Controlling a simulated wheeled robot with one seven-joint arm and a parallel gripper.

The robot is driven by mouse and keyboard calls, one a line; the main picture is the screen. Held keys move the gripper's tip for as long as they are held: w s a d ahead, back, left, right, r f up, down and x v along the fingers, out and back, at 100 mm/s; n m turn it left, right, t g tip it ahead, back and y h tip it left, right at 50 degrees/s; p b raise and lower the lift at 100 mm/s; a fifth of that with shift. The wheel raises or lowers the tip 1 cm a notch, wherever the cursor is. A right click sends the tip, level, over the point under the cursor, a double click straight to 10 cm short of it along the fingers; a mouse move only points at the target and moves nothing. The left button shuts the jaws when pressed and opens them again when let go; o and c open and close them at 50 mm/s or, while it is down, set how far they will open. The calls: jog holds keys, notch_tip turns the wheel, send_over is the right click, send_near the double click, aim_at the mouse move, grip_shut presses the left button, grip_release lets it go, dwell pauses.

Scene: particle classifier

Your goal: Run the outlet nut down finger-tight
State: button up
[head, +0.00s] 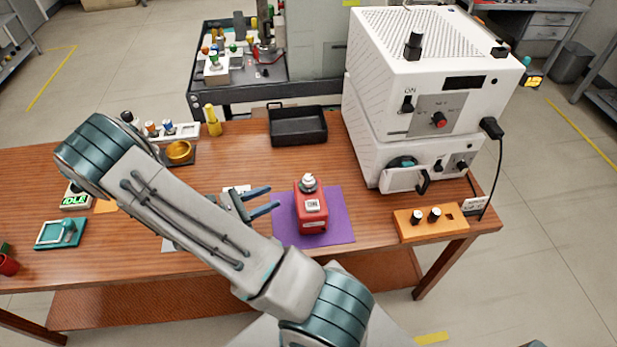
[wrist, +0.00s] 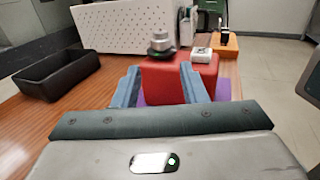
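A white two-tier machine (head: 432,95) stands at the right of the bench. A dark upright fitting (head: 414,43) rises from its top; I cannot tell whether this is the outlet nut. A red container (head: 311,212) with a pale grey cap (head: 308,183) stands upright on a purple mat (head: 343,228). My gripper (head: 274,197) is open and empty, left of the red container, with its fingertips pointing at it and apart from it. In the wrist view the red container (wrist: 170,83) shows beyond and between the two blue fingers.
A black tray (head: 298,127) lies behind the mat. A yellow bottle (head: 213,122) and a brass-coloured bowl (head: 179,151) are at the back left. A black cable (head: 499,165) hangs beside the machine.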

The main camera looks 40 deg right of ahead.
aim_at(308, 179)
jog(key=s+d, duration=0.1)
jog(key=d, duration=0.3)
jog(key=d+p, duration=0.1)
jog(key=d, duration=0.3)
jog(key=s+d+p, duration=0.1)
jog(key=d, duration=0.3)
jog(key=shift+s+d, duration=0.3)
jog(key=c, duration=0.7)
jog(key=shift+m+g, duration=0.4)
jog(key=shift+g, duration=0.2)
